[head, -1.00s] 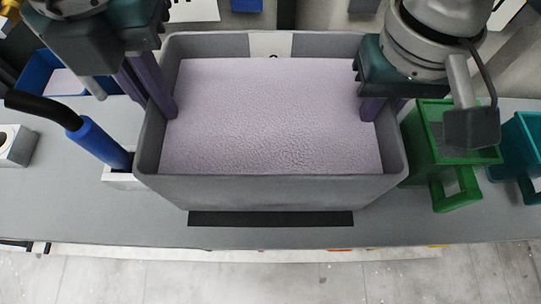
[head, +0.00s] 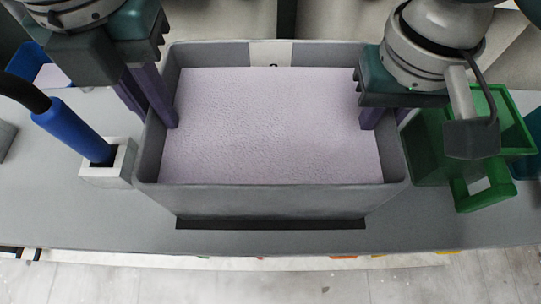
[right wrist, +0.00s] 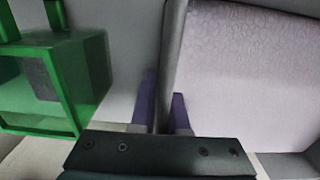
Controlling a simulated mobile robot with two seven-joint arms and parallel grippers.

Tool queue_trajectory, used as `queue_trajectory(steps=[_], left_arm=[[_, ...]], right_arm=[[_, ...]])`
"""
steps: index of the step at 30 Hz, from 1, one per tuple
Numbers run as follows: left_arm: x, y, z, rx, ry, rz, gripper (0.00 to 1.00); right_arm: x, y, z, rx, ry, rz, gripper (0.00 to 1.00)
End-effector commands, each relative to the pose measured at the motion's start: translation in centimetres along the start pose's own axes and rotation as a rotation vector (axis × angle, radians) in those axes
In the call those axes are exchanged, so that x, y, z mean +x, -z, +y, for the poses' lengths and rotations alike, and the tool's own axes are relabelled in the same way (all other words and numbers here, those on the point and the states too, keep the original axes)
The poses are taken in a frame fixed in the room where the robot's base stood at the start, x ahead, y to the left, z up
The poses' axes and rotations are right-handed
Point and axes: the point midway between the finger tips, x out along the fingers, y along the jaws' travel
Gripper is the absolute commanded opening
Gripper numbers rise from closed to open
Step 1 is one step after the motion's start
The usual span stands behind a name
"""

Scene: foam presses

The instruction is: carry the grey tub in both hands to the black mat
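The grey tub (head: 270,200) is in the middle of the head view, level, with a pale lilac foam block (head: 270,125) filling much of it. My left gripper (head: 150,105) has its purple fingers on both sides of the tub's left wall. My right gripper (head: 385,117) grips the right wall; in the right wrist view its fingers (right wrist: 163,115) stand on either side of the wall. The black mat (head: 270,223) shows only as a dark strip below the tub's front; the tub hides the rest. I cannot tell whether the tub touches it.
A green bin (head: 425,165) stands close to the tub's right, with a teal bin (head: 530,140) beyond. A blue-handled tool (head: 75,130) stands in a white holder (head: 108,175) close on the left. A blue bin (head: 30,62) is behind it. The grey table (head: 60,220) is clear at the front left.

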Motion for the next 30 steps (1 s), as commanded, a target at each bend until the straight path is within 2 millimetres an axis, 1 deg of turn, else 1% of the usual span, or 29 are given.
queue_trajectory(steps=[1, 6, 13, 16, 20, 27, 30], left_arm=[[-0.1, 0.0, 0.0, 0.000, 0.000, 0.000, 0.18], [-0.2, 0.0, -0.1, 0.001, 0.002, 0.000, 0.37], [-0.2, 0.0, -0.1, 0.002, 0.004, -0.001, 0.37], [-0.8, -0.1, -0.1, 0.001, 0.005, -0.002, 0.37], [-2.8, -0.1, -0.2, 0.003, 0.007, -0.005, 0.37], [-8.3, -0.1, -0.1, 0.001, 0.005, -0.005, 0.37], [-10.1, -0.1, -0.1, 0.002, 0.005, -0.005, 0.37]], right_arm=[[-0.1, 0.0, 0.0, 0.000, 0.000, 0.000, 0.18], [-0.2, 0.0, -0.1, -0.001, 0.002, 0.000, 0.37], [-0.2, 0.0, -0.1, -0.002, 0.004, 0.000, 0.37], [-0.2, 0.0, -0.2, -0.002, 0.004, 0.000, 0.37], [-0.2, 0.0, -0.2, -0.002, 0.004, 0.000, 0.37], [-0.2, 0.0, -0.2, -0.002, 0.005, 0.000, 0.37], [-0.2, 0.0, -0.2, -0.002, 0.005, 0.000, 0.37]])
